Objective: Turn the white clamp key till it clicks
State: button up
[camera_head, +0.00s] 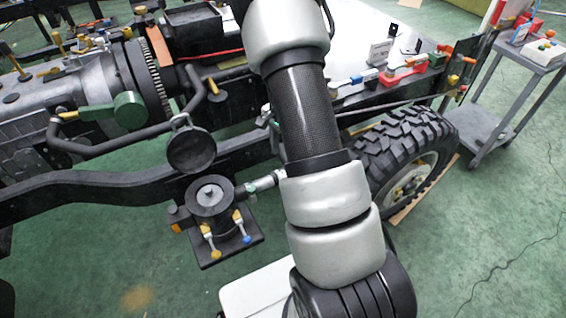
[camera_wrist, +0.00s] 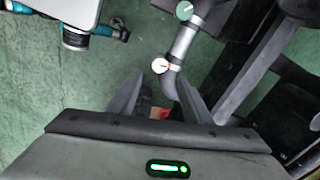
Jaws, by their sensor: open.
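The white clamp key (camera_wrist: 161,65) shows in the wrist view as a small round white disc with a short orange mark. It sits on a silver pipe (camera_wrist: 186,42), just above a dark bend. My gripper (camera_wrist: 160,88) is open and empty, with its two dark fingers apart. The key appears just beyond the fingertips, roughly centred between them; I cannot tell the exact depth gap. In the head view the silver pipe (camera_head: 266,182) runs behind my arm, which hides the key and my gripper.
A green round knob (camera_wrist: 184,10) sits further along the pipe. A dark pump-like unit (camera_head: 212,200) stands left of my arm, and a large tyre (camera_head: 400,150) right of it. Dark frame beams crowd the wrist view's right. A grey cart (camera_head: 515,95) stands far right.

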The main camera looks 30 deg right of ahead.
notch_tip(320, 180, up, 9)
jog(key=shift+f+p, duration=0.2)
jog(key=shift+p, duration=0.25)
jog(key=shift+a, duration=0.1)
